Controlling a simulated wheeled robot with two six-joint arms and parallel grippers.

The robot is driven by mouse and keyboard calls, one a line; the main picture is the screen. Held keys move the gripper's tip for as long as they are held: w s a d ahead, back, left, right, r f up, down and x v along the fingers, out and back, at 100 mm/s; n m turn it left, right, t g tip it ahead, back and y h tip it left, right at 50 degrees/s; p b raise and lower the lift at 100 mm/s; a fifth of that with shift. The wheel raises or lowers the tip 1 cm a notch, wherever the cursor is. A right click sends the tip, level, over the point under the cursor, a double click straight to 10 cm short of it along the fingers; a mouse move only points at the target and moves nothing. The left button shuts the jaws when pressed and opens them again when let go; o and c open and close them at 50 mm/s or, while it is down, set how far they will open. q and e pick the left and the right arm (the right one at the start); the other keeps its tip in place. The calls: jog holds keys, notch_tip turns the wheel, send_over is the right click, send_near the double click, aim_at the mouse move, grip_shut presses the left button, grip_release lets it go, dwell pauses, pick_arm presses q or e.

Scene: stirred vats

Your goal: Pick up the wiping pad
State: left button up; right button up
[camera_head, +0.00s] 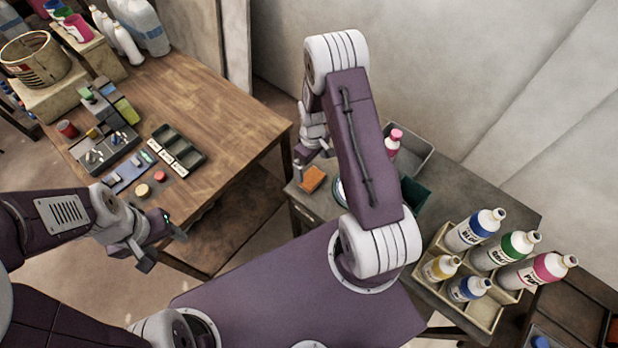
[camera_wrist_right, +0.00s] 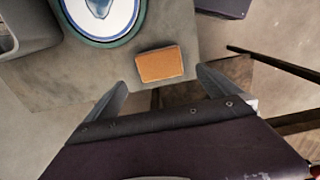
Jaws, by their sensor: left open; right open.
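The wiping pad, a small orange rectangle, (camera_head: 312,179) lies flat near the left end of the grey table. It also shows in the right wrist view (camera_wrist_right: 161,65), ahead of my fingers and roughly between them. My right gripper (camera_wrist_right: 162,82) is open and empty, with the pad apart from both fingers. In the head view my right gripper (camera_head: 304,160) is above the table's left end, partly hidden by its own wrist. My left gripper (camera_head: 162,245) is open and empty, beside the front edge of the wooden table.
A round white dish with a green rim (camera_wrist_right: 100,12) sits close to the pad. A grey bin (camera_head: 414,154), a pink-capped bottle (camera_head: 393,143) and a rack of paint bottles (camera_head: 436,287) share the grey table (camera_head: 318,205). The wooden table (camera_head: 205,110) holds trays and jars.

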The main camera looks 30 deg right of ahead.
aim_at(312, 177)
notch_tip(312, 177, down, 4)
jog(key=shift+d+r, duration=0.15)
jog(key=shift+r, duration=0.1)
jog(key=shift+w+f+p, duration=0.2)
jog(key=shift+f+p, duration=0.4)
jog(key=shift+f, duration=2.05)
jog(key=c, duration=1.2)
jog(key=shift+o, duration=0.2)
notch_tip(312, 177, up, 4)
jog(key=shift+s+r+b, duration=0.1)
jog(key=shift+r+b, duration=0.15)
jog(key=shift+b, duration=0.1)
jog(key=s+d+r, duration=0.1)
jog(key=s+r, duration=0.5)
jog(key=s, duration=0.5)
jog(key=shift+s+r+b, duration=0.25)
jog(key=shift+r+b, duration=0.05)
jog(key=shift+r, duration=0.05)
